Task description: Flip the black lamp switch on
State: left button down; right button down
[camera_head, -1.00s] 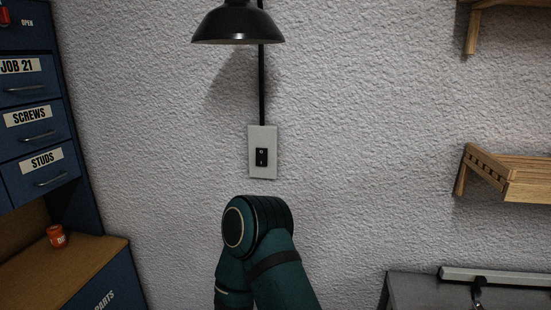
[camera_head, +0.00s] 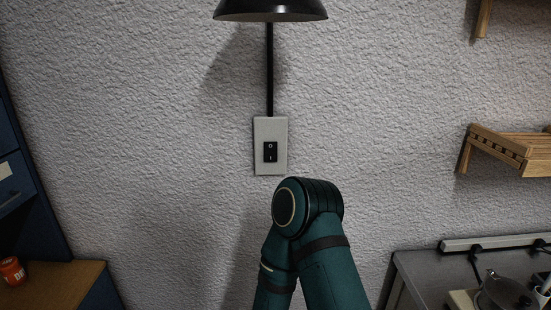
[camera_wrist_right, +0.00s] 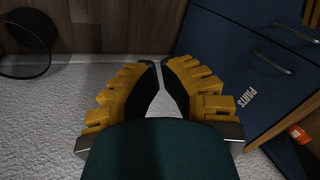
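The black lamp switch (camera_head: 270,152) is a small rocker on a pale wall plate (camera_head: 280,126), marked with a circle at the top and a bar below. The black lamp shade (camera_head: 270,9) hangs above it, cut off by the top edge. A teal arm link of mine is just below the plate in the head view; no gripper shows there. In the right wrist view my right gripper (camera_wrist_right: 160,64) has its yellow fingers angled together, tips nearly meeting with a narrow gap and nothing between them. The switch is not in that view.
A black cable (camera_head: 269,75) runs from the lamp to the plate. A wooden shelf (camera_head: 500,146) is on the right wall, above a grey bench (camera_head: 425,270). A blue cabinet (camera_head: 20,195) stands left, with a red container (camera_head: 12,270). The wall around the switch is clear.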

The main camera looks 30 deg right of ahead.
jog(key=shift+d, duration=0.1)
jog(key=w+d+r+n+t+h+p, duration=0.1)
jog(key=w+d+r+n+t, duration=0.35)
jog(key=w+d+r, duration=0.55)
jog(key=w+d+r+n+t, duration=0.45)
jog(key=w+d+r, duration=0.25)
jog(key=r, duration=0.5)
jog(key=s+d+r+n+t, duration=0.1)
jog(key=d+r+n+t, duration=0.1)
jog(key=r, duration=0.6)
jog(key=s+d+r+n+t, duration=0.1)
jog(key=s+d+r+n, duration=0.1)
jog(key=d+r+n, duration=0.3)
jog(key=s+d+r+n+t+p, duration=0.1)
jog(key=d+r+n, duration=0.3)
jog(key=r, duration=0.8)
jog(key=shift+s+n+t+y, duration=0.4)
jog(key=shift+n+t, duration=0.4)
jog(key=shift+w, duration=0.15)
